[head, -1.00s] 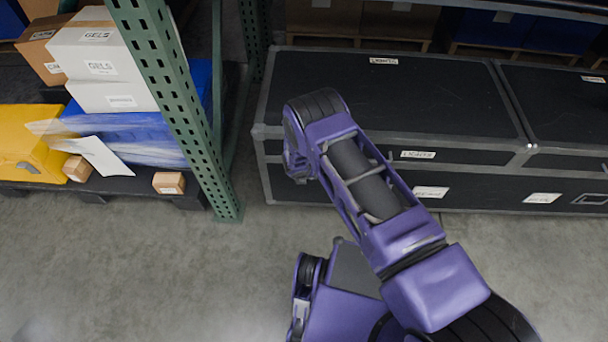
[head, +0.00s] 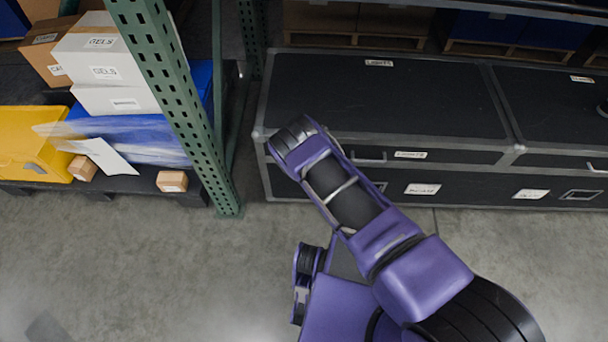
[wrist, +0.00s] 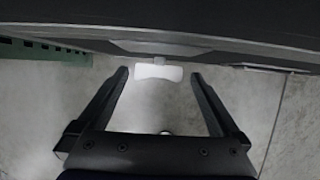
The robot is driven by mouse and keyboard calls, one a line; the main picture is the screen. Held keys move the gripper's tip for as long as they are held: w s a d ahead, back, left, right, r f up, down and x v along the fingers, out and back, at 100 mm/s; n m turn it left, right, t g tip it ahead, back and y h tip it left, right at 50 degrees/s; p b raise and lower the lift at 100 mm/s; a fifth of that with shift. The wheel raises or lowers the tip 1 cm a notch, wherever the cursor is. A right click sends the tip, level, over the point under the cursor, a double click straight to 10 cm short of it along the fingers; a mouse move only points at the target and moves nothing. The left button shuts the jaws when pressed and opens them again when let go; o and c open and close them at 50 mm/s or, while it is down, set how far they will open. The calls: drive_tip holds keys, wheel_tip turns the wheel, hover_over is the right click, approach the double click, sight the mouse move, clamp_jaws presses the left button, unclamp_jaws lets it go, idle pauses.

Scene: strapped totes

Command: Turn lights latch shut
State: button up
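The black case marked LIGHTS (head: 390,95) stands at the back in the head view, with grey metal edging and a LIGHTS label (head: 411,155) on its front. My arm covers part of its front left, and my gripper is hidden in that view. In the wrist view my gripper (wrist: 159,78) is open, its two fingers pointing at the dark case side (wrist: 200,22). A pale, blurred piece (wrist: 158,71) shows between the fingertips, below a small tab on the case. I cannot tell whether it is the latch or a label, and no finger visibly grips it.
A green rack post (head: 185,110) stands left of the case. Beyond it are white boxes (head: 95,60), a yellow bin (head: 35,135) and a small carton (head: 172,181) on a dark pallet. Another black case (head: 560,95) adjoins on the right. The concrete floor (head: 130,260) in front is clear.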

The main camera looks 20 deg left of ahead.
drive_tip(key=p+v, duration=0.4)
drive_tip(key=v, duration=1.3)
drive_tip(key=shift+r+p, duration=0.15)
drive_tip(key=shift+p, duration=0.2)
